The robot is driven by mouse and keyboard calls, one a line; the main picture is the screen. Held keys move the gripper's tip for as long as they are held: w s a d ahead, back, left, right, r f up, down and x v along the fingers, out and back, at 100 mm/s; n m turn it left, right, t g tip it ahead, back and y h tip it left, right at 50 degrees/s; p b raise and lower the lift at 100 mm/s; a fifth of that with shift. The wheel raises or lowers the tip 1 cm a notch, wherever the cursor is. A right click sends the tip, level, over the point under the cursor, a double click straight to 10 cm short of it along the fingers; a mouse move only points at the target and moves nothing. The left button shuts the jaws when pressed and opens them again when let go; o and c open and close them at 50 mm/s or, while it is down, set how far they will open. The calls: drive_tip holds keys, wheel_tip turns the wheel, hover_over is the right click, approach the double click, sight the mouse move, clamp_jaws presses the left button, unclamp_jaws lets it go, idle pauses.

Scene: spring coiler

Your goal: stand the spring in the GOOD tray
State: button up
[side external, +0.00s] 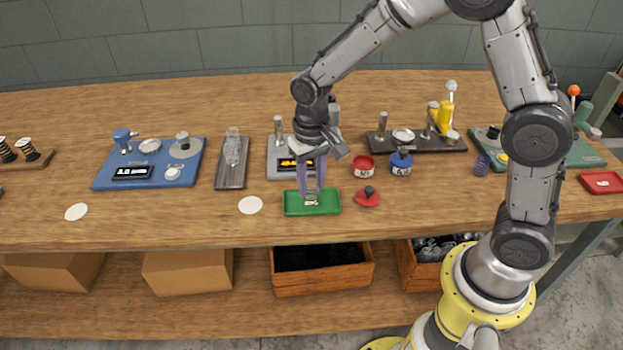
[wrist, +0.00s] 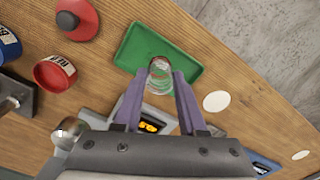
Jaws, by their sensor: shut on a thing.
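My gripper (side external: 311,183) points down with its purple fingers over the green tray (side external: 291,208). The fingers are shut on a silvery wire spring (wrist: 159,83), which is upright between the fingertips in the wrist view. The spring also shows faintly below the fingers in the side view (side external: 311,196). It is over the middle of the green tray (wrist: 130,48); I cannot tell whether its lower end touches the tray floor. A small label in the tray is partly covered by the spring. My gripper (wrist: 159,78) fills the lower wrist view.
A red-topped stamp (side external: 368,196), a red tin (side external: 364,167) and a blue tin (side external: 401,164) stand right of the tray. A grey device with an orange display (side external: 285,171) is behind it. A white disc (side external: 250,205) lies left. A red tray (side external: 601,182) is far right.

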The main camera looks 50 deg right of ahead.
drive_tip(key=shift+f, duration=0.6)
idle(0.5)
drive_tip(key=o, duration=1.4)
drive_tip(key=shift+r, duration=0.15)
drive_tip(key=shift+r, duration=4.4)
